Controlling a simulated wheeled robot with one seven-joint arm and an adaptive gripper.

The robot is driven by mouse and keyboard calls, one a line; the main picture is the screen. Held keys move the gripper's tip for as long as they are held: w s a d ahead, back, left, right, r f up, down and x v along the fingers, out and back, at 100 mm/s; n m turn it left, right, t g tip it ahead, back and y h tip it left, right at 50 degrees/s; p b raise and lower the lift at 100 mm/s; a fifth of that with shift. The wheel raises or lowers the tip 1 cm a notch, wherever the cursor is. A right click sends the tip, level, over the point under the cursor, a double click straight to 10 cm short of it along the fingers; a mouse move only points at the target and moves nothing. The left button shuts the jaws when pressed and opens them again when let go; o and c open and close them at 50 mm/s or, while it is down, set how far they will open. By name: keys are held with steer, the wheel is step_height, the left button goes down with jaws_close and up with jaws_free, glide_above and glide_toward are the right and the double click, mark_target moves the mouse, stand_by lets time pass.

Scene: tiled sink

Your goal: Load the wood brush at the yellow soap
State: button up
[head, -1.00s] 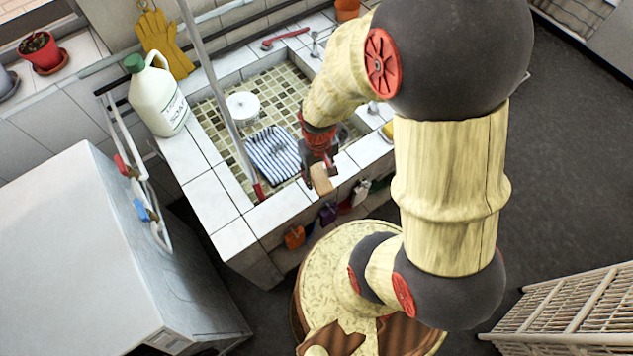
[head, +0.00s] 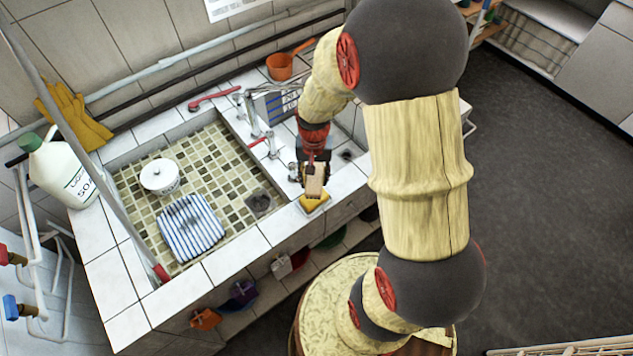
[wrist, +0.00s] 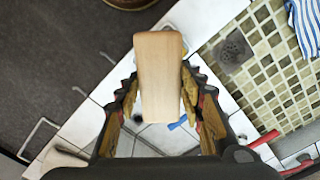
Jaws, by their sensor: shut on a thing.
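The wood brush (head: 314,184), a pale wooden block, hangs below my gripper (head: 312,168) in the head view. My gripper is shut on it. In the wrist view the brush (wrist: 158,75) shows its plain wooden top between the two fingers (wrist: 160,100). Its bristles are out of sight. The yellow soap (head: 313,203) lies on the white tiled front ledge, just below the brush in the head view. The brush overlaps its upper edge there; I cannot tell whether they touch. In the wrist view the soap cannot be made out behind the brush and fingers.
Faucets (head: 250,110) stand close behind my gripper. A soap jug (head: 62,172) stands at the left. An orange dipper (head: 281,66) sits at the back.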

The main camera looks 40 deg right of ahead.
steer(key=shift+d, duration=0.1)
steer(key=shift+a+m, duration=0.35)
steer(key=shift+m, duration=0.05)
steer(key=shift+d+f+b, duration=0.2)
steer(key=shift+f+b, duration=0.1)
steer(key=shift+f, duration=0.05)
steer(key=shift+a+f+b, duration=0.1)
steer(key=shift+f+b, duration=0.5)
steer(key=shift+f, duration=0.1)
steer(key=shift+f+b, duration=1.5)
steer(key=shift+f, duration=0.45)
steer(key=shift+s+f, duration=0.1)
steer(key=shift+f, duration=0.45)
steer(key=shift+r+p, duration=2.6)
steer(key=shift+r, duration=0.95)
